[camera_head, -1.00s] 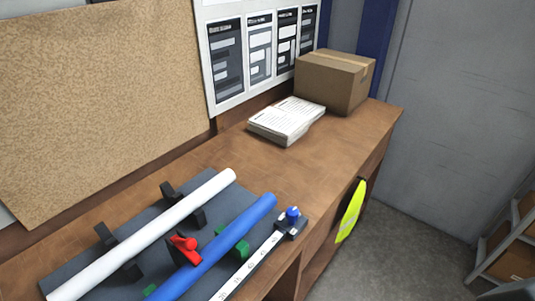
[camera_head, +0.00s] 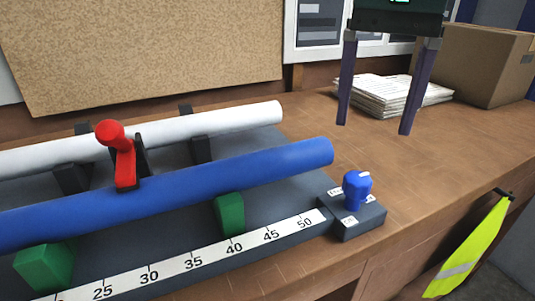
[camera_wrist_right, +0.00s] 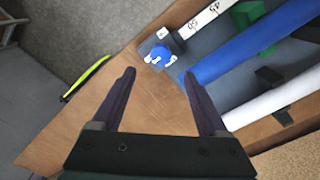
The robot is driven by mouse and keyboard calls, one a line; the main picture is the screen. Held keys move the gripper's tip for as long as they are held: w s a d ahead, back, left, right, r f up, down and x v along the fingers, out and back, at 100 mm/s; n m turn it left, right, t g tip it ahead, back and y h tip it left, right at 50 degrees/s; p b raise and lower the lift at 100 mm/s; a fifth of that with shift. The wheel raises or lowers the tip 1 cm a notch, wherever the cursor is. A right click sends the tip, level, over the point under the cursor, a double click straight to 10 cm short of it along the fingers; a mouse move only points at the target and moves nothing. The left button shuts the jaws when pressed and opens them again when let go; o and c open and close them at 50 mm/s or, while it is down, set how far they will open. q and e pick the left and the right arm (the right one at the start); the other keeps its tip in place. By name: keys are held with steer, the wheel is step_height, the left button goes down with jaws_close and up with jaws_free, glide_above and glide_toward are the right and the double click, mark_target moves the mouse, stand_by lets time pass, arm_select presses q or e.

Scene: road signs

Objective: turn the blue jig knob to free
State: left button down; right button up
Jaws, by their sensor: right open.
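The blue jig knob (camera_head: 357,190) stands upright on a small dark block (camera_head: 362,222) at the right end of the ruler, with small white labels around it. The knob also shows in the right wrist view (camera_wrist_right: 161,56), beyond and between the fingertips. My right gripper (camera_head: 376,128) is open and empty, above the bench, up and to the right of the knob and apart from it. In its wrist view the two fingers (camera_wrist_right: 158,82) are spread wide. The label text is too small to read surely. My left gripper is not in view.
A blue tube (camera_head: 180,192) and a white tube (camera_head: 235,119) lie on the jig beside a red clamp handle (camera_head: 125,160). Papers (camera_head: 385,93) and a cardboard box (camera_head: 485,62) stand behind. A yellow vest (camera_head: 470,248) hangs at the bench front. The bench right of the knob is clear.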

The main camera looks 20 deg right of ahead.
mark_target(359, 176)
steer(key=shift+w+d+f, duration=0.1)
steer(key=shift+w+f, duration=0.05)
steer(key=shift+f, duration=0.45)
step_height(359, 176, down, 9)
steer(key=shift+r, duration=0.2)
jaws_close()
